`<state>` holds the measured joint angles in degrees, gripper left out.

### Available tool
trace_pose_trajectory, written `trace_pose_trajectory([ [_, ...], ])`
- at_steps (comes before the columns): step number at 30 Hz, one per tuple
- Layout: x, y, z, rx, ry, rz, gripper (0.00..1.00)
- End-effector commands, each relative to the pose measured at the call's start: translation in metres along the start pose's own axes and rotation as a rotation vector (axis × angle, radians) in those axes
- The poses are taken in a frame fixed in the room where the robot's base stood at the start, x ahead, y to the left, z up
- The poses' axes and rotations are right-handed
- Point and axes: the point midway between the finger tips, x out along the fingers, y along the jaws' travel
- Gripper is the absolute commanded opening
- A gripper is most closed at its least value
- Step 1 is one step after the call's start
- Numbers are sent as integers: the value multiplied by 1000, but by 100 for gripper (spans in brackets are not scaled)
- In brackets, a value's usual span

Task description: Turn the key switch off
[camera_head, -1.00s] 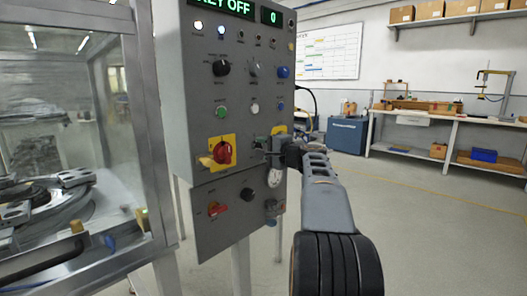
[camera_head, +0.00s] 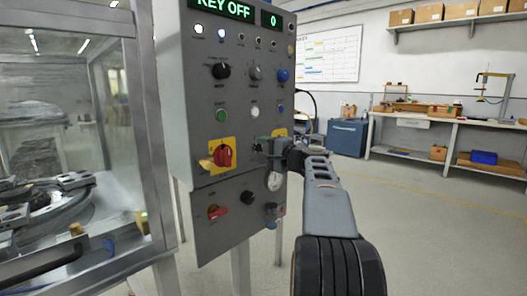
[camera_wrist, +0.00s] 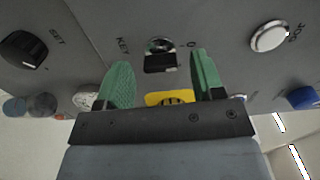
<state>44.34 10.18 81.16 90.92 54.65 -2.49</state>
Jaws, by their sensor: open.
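The grey control panel (camera_head: 205,130) stands upright in the head view, and its display (camera_head: 225,8) reads KEY OFF. In the wrist view the key switch (camera_wrist: 161,46) has a round metal collar and a black key (camera_wrist: 160,63), beside the labels KEY and 0. My gripper (camera_wrist: 160,66) has two green fingers spread apart, one on each side of the key, with visible gaps.
Other knobs are close by: a black knob (camera_wrist: 24,49) and a white button (camera_wrist: 268,37) in the wrist view. A glass-walled enclosure (camera_head: 75,130) stands left of the panel. A workbench (camera_head: 450,125) is at the back right; the floor between is open.

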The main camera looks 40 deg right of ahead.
Motion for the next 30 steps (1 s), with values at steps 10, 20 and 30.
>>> trace_pose_trajectory([
  [10,-67,-2,-1,0,6,0,62],
  [20,-118,-1,-1,0,4,0,62],
  [30,-132,0,0,0,2,0,62],
])
